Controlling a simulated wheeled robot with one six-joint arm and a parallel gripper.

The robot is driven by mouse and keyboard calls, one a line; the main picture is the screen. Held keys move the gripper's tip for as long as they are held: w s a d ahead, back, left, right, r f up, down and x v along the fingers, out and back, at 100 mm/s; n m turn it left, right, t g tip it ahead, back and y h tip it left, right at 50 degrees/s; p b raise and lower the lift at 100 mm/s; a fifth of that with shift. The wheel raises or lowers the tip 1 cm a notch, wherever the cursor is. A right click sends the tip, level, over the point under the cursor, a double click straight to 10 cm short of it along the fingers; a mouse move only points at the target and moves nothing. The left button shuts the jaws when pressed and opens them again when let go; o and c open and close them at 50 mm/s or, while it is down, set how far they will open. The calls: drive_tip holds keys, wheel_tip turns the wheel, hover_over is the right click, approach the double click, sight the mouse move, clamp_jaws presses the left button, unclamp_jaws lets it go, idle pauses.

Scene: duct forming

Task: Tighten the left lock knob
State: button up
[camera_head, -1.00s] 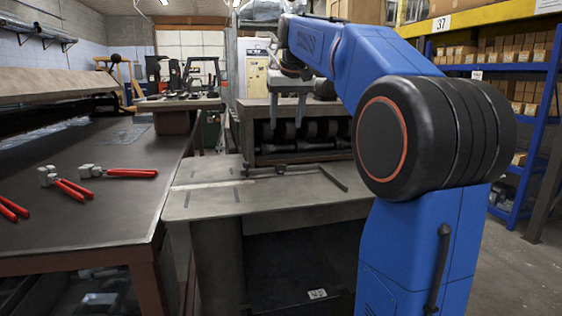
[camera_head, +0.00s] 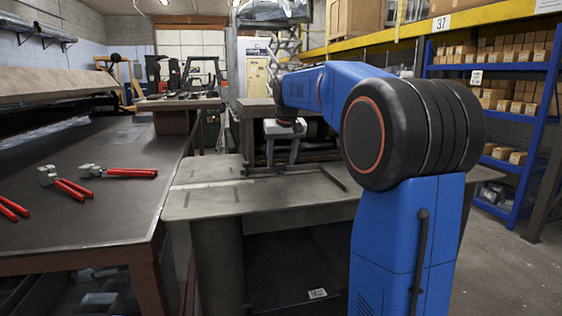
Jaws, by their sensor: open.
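My gripper (camera_head: 281,162) points down over the back of the grey metal worktable (camera_head: 265,200). Its two pale fingers are apart, with a gap between them, and their tips are close to a thin dark bar (camera_head: 318,157) along the table's back edge. I cannot tell whether the fingers touch it. A small dark piece (camera_head: 248,169) stands at the bar's left end, just left of the fingers. It is too small to tell if it is the left lock knob. Nothing shows held between the fingers.
Red-handled hand tools (camera_head: 118,172) lie on the large dark bench (camera_head: 100,220) at left. A flat bar (camera_head: 340,176) lies on the worktable, right of my gripper. Blue shelving (camera_head: 550,90) with boxes stands at right. The worktable's front left is clear.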

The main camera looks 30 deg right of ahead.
drive_tip(key=shift+w+f, duration=0.15)
drive_tip(key=shift+f, duration=0.25)
drive_tip(key=c, duration=1.1)
drive_tip(key=shift+o, duration=0.2)
drive_tip(key=shift+a+m+h, duration=0.1)
drive_tip(key=shift+m+h, duration=0.5)
drive_tip(key=shift+m, duration=0.9)
drive_tip(key=o, duration=1.1)
drive_tip(key=shift+c, duration=0.2)
